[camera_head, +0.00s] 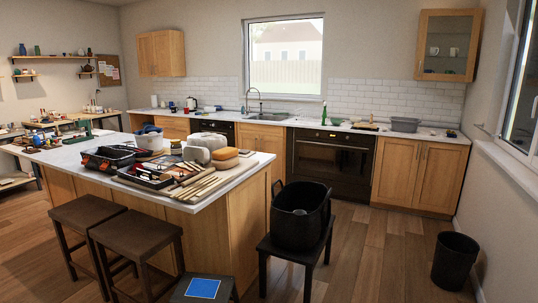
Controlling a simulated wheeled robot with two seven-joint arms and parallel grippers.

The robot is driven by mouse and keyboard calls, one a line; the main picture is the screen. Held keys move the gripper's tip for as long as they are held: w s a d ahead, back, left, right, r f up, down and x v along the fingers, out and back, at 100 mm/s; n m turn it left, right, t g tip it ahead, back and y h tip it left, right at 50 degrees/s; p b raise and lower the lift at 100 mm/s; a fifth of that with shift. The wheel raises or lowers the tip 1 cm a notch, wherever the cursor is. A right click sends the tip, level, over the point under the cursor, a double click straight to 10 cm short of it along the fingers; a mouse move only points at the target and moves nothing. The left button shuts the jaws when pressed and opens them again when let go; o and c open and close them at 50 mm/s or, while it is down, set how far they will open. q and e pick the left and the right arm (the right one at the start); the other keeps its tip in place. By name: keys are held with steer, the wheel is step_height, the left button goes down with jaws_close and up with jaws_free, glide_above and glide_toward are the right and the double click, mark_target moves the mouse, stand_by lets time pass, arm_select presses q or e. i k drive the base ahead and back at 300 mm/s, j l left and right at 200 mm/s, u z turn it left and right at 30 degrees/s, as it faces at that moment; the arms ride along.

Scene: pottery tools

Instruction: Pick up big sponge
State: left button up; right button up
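A rounded orange-tan block (225,154) that looks like a sponge lies on the white-topped island (212,206), near its right end. It seems to rest on a paler slab, though the contact is hard to make out at this size. Grey-white blocks (206,141) sit just behind and to its left. I cannot tell for sure whether this block is the big sponge. Neither of my grippers is in view.
Wooden tools (197,188) and a tray of tools (145,175) crowd the island. Dark stools (135,235) stand in front. A black tub (299,218) sits on a stool to the right. A black bin (454,260) stands far right. Floor between the island and counter is clear.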

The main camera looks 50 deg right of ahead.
mark_target(224, 154)
steer(key=z, duration=1.3)
